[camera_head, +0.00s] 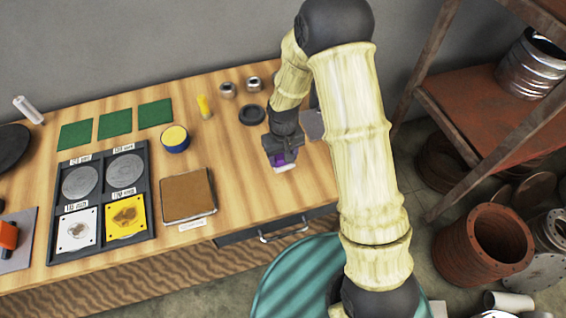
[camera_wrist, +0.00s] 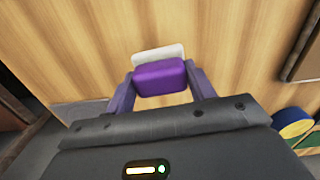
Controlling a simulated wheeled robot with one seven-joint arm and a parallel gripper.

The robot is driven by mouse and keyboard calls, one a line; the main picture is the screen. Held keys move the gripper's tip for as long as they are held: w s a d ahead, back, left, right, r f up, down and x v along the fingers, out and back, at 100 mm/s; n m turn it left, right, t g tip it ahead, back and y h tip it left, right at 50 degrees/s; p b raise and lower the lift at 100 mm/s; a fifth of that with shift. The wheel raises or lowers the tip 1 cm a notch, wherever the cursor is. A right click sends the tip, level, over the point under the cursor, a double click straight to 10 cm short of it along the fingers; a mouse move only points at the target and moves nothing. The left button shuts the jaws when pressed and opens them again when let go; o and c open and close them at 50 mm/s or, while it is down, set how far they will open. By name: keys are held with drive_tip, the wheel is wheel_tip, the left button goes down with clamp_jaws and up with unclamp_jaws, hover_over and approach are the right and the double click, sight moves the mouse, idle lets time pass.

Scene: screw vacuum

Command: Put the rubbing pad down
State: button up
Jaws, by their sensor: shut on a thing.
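The rubbing pad is a purple block with a white layer beneath it. It shows in the wrist view (camera_wrist: 160,77) between the two fingers of my gripper (camera_wrist: 160,85). In the head view the pad (camera_head: 286,163) is low over the right part of the wooden workbench (camera_head: 240,195). My gripper (camera_head: 280,155) is shut on the pad, with the white side facing the bench top. I cannot tell whether the white side touches the wood. My arm hides part of the bench behind it.
A brown pad in a metal tray (camera_head: 187,195) lies left of my gripper. A black ring (camera_head: 252,115), a blue tin with yellow contents (camera_head: 175,139) and a yellow bottle (camera_head: 205,107) stand farther back. Bare wood surrounds the gripper. The bench's front edge and drawer handle (camera_head: 283,231) are near.

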sight(283, 164)
drive_tip(key=shift+f, duration=0.15)
drive_tip(key=shift+f+p, duration=0.4)
drive_tip(key=shift+f, duration=1.45)
drive_tip(key=o, duration=1.1)
drive_tip(key=shift+f, duration=0.15)
drive_tip(key=r+b, duration=0.1)
drive_tip(key=r, duration=0.7)
drive_tip(key=r+b, duration=0.1)
drive_tip(key=r, duration=0.8)
drive_tip(key=shift+s+a+r, duration=0.15)
drive_tip(key=shift+s+r, duration=0.05)
